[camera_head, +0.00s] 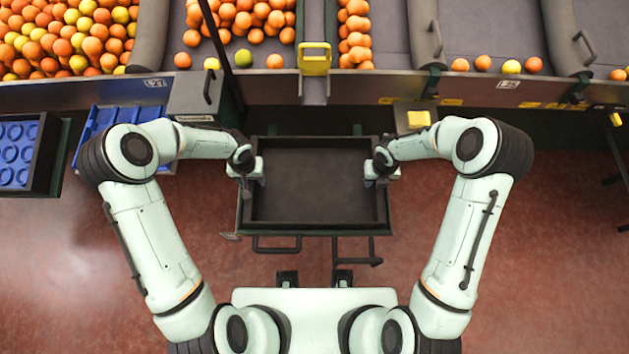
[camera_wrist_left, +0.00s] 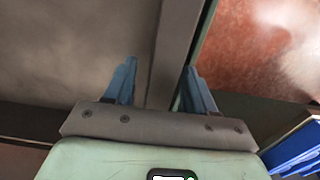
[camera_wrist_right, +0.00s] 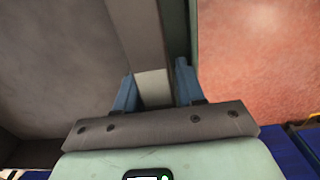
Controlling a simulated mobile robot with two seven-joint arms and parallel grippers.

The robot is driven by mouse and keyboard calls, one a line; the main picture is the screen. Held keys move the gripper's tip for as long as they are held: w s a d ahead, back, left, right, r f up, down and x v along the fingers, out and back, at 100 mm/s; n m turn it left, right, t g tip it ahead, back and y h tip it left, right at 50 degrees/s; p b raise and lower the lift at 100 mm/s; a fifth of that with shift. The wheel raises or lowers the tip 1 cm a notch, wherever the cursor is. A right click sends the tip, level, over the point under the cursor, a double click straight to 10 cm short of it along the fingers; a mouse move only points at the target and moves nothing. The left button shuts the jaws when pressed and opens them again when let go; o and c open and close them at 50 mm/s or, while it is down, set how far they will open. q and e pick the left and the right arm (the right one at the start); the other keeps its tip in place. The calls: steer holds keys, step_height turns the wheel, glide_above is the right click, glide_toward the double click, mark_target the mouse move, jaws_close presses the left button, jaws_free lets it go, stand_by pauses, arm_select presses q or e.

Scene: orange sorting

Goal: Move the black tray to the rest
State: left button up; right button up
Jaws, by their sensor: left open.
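The black tray (camera_head: 316,186) is empty and lies level in front of the conveyor, between my two arms in the head view. My left gripper (camera_head: 256,177) is open at the tray's left wall, with one blue finger on each side of the wall in the left wrist view (camera_wrist_left: 158,85). My right gripper (camera_head: 376,176) is at the right wall. In the right wrist view its fingers (camera_wrist_right: 155,88) stand on both sides of that wall, close to it; whether they press on it I cannot tell. I cannot pick out the rest for certain.
A dark frame with handle bars (camera_head: 277,246) shows under the tray's front edge. Conveyor lanes with oranges (camera_head: 75,40) run along the back. A yellow bracket (camera_head: 314,60) stands behind the tray. Blue crates (camera_head: 20,150) are at the left. The red floor (camera_head: 560,250) is clear at the right.

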arm_select(q)
steer(key=c, duration=0.7)
arm_select(e)
jaws_close()
arm_select(q)
jaws_close()
